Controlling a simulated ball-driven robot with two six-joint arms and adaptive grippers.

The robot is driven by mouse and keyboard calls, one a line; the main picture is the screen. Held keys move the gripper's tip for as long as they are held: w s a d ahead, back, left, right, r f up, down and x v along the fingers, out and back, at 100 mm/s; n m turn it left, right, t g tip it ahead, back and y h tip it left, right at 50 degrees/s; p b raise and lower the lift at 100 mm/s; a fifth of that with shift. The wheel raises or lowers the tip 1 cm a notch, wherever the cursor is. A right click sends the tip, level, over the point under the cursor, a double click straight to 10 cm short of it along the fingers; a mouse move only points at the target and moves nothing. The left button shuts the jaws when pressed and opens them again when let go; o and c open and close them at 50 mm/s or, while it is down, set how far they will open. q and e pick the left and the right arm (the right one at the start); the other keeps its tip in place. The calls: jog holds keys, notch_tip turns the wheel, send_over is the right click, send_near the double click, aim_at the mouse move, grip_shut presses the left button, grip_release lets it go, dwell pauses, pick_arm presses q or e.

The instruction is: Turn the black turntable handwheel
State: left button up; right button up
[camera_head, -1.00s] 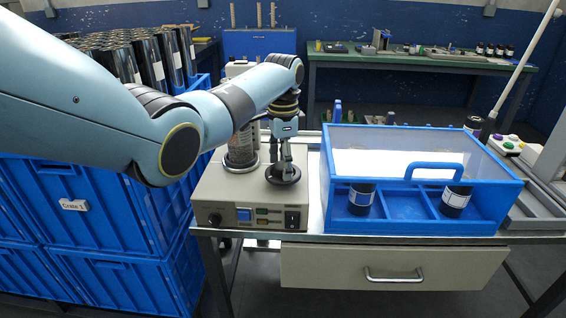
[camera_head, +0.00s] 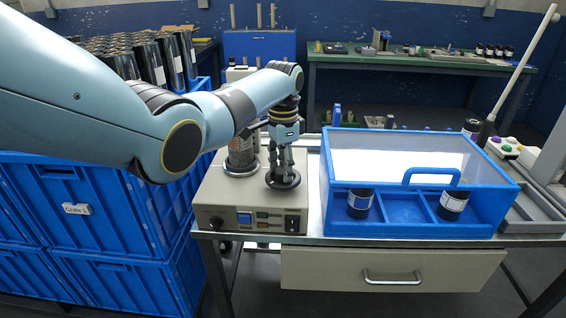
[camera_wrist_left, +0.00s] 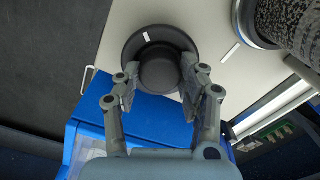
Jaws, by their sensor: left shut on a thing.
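The black turntable handwheel (camera_head: 283,182) lies flat on top of the beige machine box (camera_head: 221,197), near its right side. In the left wrist view the handwheel (camera_wrist_left: 139,46) is a dark disc with a raised round hub and a white mark on its far rim. My left gripper (camera_head: 282,166) points straight down over it. In the left wrist view the fingers (camera_wrist_left: 160,78) stand on either side of the hub, shut on it. My right gripper is out of view.
A patterned cylinder (camera_head: 241,153) stands on the box just left of the handwheel. A blue clear-lidded case (camera_head: 402,230) holding dark cylinders stands close on the right. Blue crates (camera_head: 120,235) of dark cylinders fill the left. The box front has switches.

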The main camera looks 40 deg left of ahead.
pick_arm(q)
jog(key=n+p, duration=0.2)
jog(key=n, duration=0.1)
jog(key=shift+r+n, duration=0.15)
jog(key=shift+n, duration=0.25)
jog(key=n+p, duration=0.2)
jog(key=n, duration=0.2)
jog(key=n+p, duration=0.1)
jog(key=n, duration=0.4)
jog(key=shift+n, duration=0.4)
jog(key=shift+n+p, duration=0.45)
jog(key=shift+n, duration=1.75)
jog(key=o, duration=1.2)
jog(key=shift+c, duration=0.2)
notch_tip(320, 180, up, 12)
